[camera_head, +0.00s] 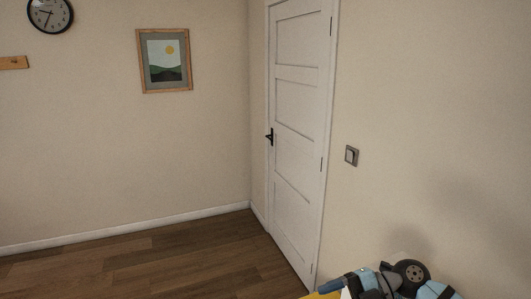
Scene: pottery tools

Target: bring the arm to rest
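Part of an arm, in light blue, black and grey, shows at the bottom right of the head view. It looks like my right arm. A round dark joint stands up on it, and a darker blue, rounded piece and a yellow piece lie at its left end, cut off by the frame edge. I cannot tell what these two pieces are. No gripper fingers can be made out. My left arm and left gripper are out of view. No pottery tools can be identified.
A closed white door (298,130) with a black handle (269,137) stands in the corner. A light switch (351,156) is on the right wall. A framed picture (165,61) and a clock (50,14) hang on the left wall. The visible wooden floor (160,265) is clear.

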